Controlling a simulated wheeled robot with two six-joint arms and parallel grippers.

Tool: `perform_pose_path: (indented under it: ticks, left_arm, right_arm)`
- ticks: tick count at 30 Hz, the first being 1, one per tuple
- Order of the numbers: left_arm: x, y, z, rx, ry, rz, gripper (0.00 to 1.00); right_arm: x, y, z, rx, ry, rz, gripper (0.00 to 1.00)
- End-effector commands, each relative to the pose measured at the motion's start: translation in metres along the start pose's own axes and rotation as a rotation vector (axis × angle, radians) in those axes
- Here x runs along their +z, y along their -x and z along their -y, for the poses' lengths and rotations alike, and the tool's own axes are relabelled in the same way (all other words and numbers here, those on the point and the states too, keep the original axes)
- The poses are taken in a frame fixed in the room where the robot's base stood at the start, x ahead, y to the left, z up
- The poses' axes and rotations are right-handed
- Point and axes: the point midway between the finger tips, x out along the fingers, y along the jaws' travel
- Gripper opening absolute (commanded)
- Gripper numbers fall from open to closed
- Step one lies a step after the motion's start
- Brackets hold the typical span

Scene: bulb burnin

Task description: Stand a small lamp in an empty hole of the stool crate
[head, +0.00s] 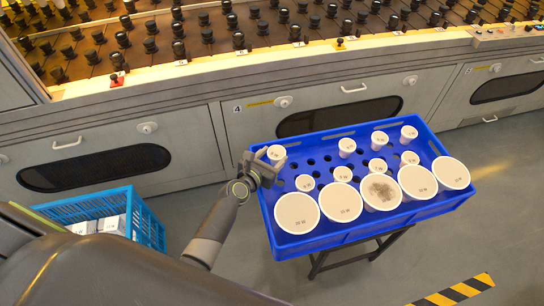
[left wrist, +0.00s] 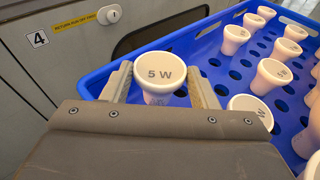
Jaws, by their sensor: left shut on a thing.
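My left gripper (head: 266,165) is shut on a small white lamp (head: 276,152) at the far left corner of the blue stool crate (head: 335,238). In the left wrist view the lamp (left wrist: 160,70) has a round top marked "5 W" and sits upright between the two fingers. Its lower end is hidden, so I cannot tell whether it is in a hole or above one. Several other small lamps (head: 346,146) stand upright in the crate. Empty dark holes show between them, also in the left wrist view (left wrist: 235,75). My right gripper is not in view.
Several large lamps (head: 341,202) fill the crate's near row; one has a dark, blotched top (head: 381,191). A lighter blue crate (head: 150,215) with white boxes stands at left. A grey cabinet bench (head: 185,148) with rows of dark sockets runs behind.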

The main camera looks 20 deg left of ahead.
Motion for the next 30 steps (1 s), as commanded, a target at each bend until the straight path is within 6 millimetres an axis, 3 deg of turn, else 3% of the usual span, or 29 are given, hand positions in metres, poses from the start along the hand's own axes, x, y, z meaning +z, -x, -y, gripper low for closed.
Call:
perform_pose_path:
  ticks: [6, 7, 12, 24, 30]
  left_arm:
    - [-0.006, -0.002, 0.000, 0.000, 0.000, 0.000, 0.30]
    - [-0.004, -0.001, 0.000, 0.000, 0.000, 0.001, 0.57]
    - [-0.004, -0.001, 0.000, 0.000, 0.000, 0.000, 0.79]
    - [-0.004, -0.001, 0.000, 0.000, 0.000, -0.001, 0.79]
    - [-0.003, 0.034, 0.000, 0.001, 0.002, -0.002, 0.79]
  right_arm:
    - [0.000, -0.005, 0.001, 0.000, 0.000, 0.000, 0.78]
    - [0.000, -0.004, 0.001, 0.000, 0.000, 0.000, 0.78]
    - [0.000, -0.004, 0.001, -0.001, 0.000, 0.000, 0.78]
    - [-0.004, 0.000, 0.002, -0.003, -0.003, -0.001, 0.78]
    - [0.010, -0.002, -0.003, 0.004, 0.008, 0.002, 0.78]
